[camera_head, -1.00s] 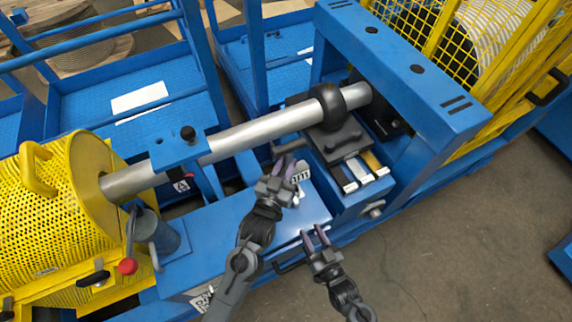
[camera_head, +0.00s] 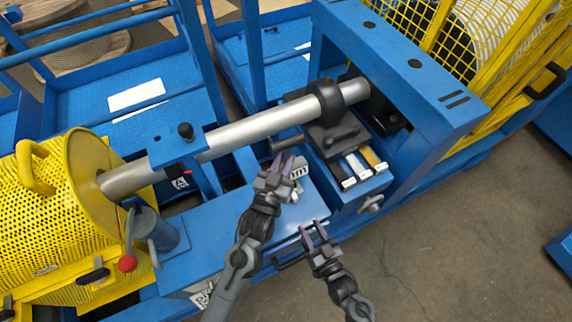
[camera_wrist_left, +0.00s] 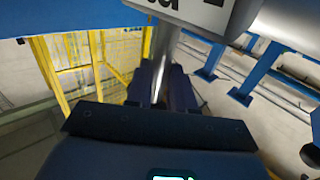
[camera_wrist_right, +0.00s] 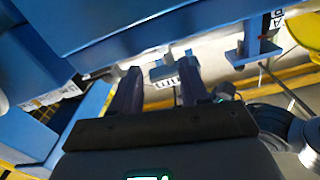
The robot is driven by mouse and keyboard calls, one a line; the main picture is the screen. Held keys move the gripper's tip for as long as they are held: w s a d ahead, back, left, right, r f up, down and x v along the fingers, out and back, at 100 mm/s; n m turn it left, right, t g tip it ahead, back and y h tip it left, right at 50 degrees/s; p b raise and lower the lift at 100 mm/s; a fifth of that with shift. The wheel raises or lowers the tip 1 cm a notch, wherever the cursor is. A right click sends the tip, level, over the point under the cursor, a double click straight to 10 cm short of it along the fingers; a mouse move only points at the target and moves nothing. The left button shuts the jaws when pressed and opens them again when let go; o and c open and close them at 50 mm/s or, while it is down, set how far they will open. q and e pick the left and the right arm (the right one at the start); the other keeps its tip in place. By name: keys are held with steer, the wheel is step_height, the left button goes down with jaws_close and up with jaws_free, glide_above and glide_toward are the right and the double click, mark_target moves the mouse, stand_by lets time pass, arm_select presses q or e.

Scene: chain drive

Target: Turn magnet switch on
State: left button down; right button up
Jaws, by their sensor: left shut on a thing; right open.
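A small pale grey box with dark lettering (camera_head: 299,170), which I take to be the magnet switch, sits at the front of the blue machine. Its lettered housing (camera_wrist_left: 205,10) fills the top of the left wrist view, with a metal lever (camera_wrist_left: 164,62) coming down from it. My left gripper (camera_head: 282,161) is beside the box, shut on this lever; the fingers (camera_wrist_left: 163,85) stand on both sides of it. My right gripper (camera_head: 313,230) is open and empty, lower and to the right, by the machine's front edge. Its spread fingers show in the right wrist view (camera_wrist_right: 162,80).
A steel shaft (camera_head: 240,133) crosses behind my left gripper. A clamp block with a black handle (camera_head: 340,138) and coloured strips stands to the right. A red-knobbed lever (camera_head: 127,263) and yellow mesh drum (camera_head: 45,215) are at left. Grey floor (camera_head: 450,220) is clear at right.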

mark_target(296, 200)
steer(key=shift+w+a+r+n+g+h, duration=0.1)
steer(key=shift+w+r+n+g+h, duration=0.1)
steer(key=shift+r+g, duration=0.25)
steer(key=shift+w+a+r+n+g+h, duration=0.1)
steer(key=shift+r+n+g, duration=0.15)
steer(key=shift+r, duration=0.3)
steer(key=w+a+g, duration=0.1)
steer(key=w, duration=0.2)
steer(key=w+a, duration=0.1)
steer(key=w, duration=0.2)
steer(key=w+a+f+n+g+h, duration=0.1)
steer(key=w+a, duration=0.1)
steer(key=w, duration=0.1)
steer(key=shift+g, duration=0.3)
